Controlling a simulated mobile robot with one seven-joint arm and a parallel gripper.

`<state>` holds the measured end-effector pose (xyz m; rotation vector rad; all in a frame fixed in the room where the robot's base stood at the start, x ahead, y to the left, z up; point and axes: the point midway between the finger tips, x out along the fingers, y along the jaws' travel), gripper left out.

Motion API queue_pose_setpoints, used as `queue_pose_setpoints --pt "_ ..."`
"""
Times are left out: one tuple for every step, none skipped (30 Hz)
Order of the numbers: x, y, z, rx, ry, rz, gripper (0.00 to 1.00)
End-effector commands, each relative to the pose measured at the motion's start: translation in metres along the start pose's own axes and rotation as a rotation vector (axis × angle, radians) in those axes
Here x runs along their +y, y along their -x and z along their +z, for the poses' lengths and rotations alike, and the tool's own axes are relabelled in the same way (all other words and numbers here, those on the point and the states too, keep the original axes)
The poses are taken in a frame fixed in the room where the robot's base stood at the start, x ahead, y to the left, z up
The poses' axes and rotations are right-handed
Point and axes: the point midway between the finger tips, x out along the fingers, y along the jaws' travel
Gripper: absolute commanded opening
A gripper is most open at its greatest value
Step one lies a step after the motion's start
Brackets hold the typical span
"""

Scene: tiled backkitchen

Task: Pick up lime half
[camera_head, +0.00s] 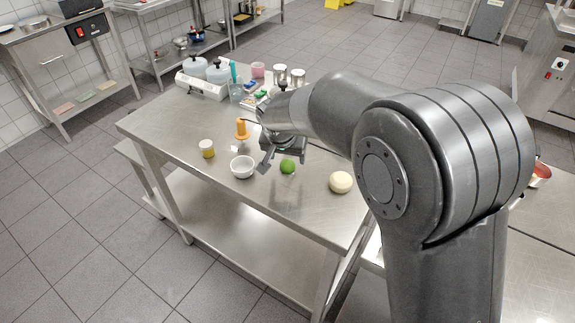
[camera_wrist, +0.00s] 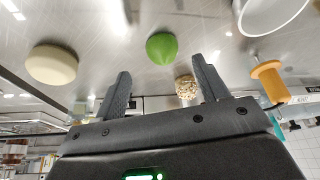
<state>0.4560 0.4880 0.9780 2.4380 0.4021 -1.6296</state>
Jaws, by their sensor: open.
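The lime half (camera_head: 287,166) is a small green dome on the steel table, right of the white bowl. In the wrist view the lime half (camera_wrist: 161,48) lies just beyond the fingertips, centred on the gap between them. Its cut face is not visible. My gripper (camera_head: 283,160) is over the table close to the lime half, partly hidden by my wrist. In the wrist view my gripper (camera_wrist: 160,65) is open, its two fingers apart with nothing held between them.
A white bowl (camera_head: 243,167) stands left of the lime half, and a pale round item (camera_head: 340,182) lies to its right. Pots (camera_head: 217,71) and containers crowd the table's far end. Its front edge is clear.

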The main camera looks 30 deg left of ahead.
Motion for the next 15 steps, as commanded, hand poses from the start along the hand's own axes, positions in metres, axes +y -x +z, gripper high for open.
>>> queue_pose_setpoints --pt "0.000 -0.003 0.000 0.000 0.000 0.001 0.67" --pt "-0.001 -0.006 0.000 -0.001 0.000 0.001 0.67" --pt "-0.001 -0.011 0.000 -0.001 0.000 0.001 0.67" --pt "-0.002 -0.015 -0.001 -0.001 0.000 0.001 0.67" --pt "-0.002 -0.019 -0.001 -0.002 0.001 0.001 0.67" --pt "-0.003 -0.025 -0.001 -0.002 0.000 0.001 0.67" --pt "-0.004 -0.030 -0.001 -0.002 0.001 0.002 0.67" --pt "-0.004 -0.035 -0.002 -0.002 0.000 0.002 0.67" --pt "-0.004 -0.040 -0.002 -0.001 0.000 0.001 0.67" --pt "-0.004 -0.044 -0.002 -0.001 0.000 0.001 0.67" --pt "-0.004 -0.047 -0.002 -0.001 0.000 0.001 0.67" --pt "-0.004 -0.049 -0.002 -0.001 0.000 0.001 0.67" --pt "-0.004 -0.050 -0.002 0.000 0.000 0.000 0.67" --pt "-0.004 -0.050 -0.002 0.001 0.000 0.000 0.67" --pt "-0.004 -0.049 -0.002 0.001 0.000 -0.001 0.67"
